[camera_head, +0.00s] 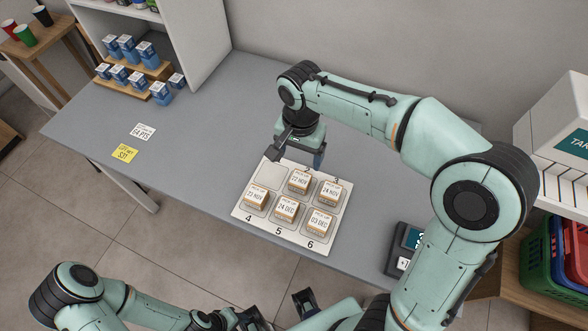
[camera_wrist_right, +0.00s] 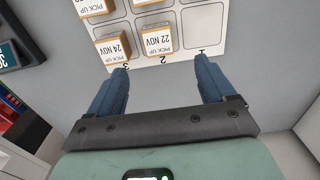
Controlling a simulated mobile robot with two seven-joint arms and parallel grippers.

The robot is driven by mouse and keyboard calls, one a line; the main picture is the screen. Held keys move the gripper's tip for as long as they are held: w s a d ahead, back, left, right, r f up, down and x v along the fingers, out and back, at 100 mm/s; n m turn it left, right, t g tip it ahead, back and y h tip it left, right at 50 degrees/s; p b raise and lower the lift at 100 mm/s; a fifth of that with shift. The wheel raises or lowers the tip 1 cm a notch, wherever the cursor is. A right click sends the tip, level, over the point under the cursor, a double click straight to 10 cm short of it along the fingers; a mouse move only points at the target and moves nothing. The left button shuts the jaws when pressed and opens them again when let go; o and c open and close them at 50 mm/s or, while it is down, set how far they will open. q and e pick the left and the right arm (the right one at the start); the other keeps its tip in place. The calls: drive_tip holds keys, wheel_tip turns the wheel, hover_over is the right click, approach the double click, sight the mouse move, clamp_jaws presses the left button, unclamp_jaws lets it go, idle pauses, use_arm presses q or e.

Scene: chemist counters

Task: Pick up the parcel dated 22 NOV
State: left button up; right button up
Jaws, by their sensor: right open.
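The parcel dated 22 NOV (camera_head: 299,181) is a small tan box with a white label. It sits in slot 2, back row middle, of the numbered white tray (camera_head: 241,212). In the right wrist view the 22 NOV parcel (camera_wrist_right: 158,42) lies ahead of the fingertips, a little left of the middle of the gap. My right gripper (camera_head: 296,158) is open and empty, pointing down above the tray's back edge; its fingers (camera_wrist_right: 162,72) are apart. My left gripper (camera_head: 250,319) is low at the bottom edge, partly cut off; its jaw state is unclear.
The 24 NOV parcel (camera_head: 329,193) stands right beside it in slot 3. The front row holds a parcel in slot 4 (camera_head: 256,197), 24 DEC (camera_head: 286,209) and 03 DEC (camera_head: 319,221). Slot 1 (camera_head: 269,174) is empty. The grey counter (camera_head: 200,140) left of the tray is mostly clear.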

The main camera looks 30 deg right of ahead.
hover_over(299, 181)
wheel_tip(299, 181, down, 6)
drive_tip(key=shift+d+f+b, duration=0.1)
drive_tip(key=shift+f+b, duration=0.1)
drive_tip(key=shift+b, duration=0.25)
drive_tip(key=shift+f+b, duration=0.35)
drive_tip(key=shift+f, duration=2.65)
use_arm(q)
drive_tip(key=shift+s+f, duration=0.25)
drive_tip(key=shift+f, duration=0.25)
drive_tip(key=shift+s+f, duration=0.2)
drive_tip(key=shift+f, duration=0.25)
use_arm(e)
drive_tip(key=c, duration=1.1)
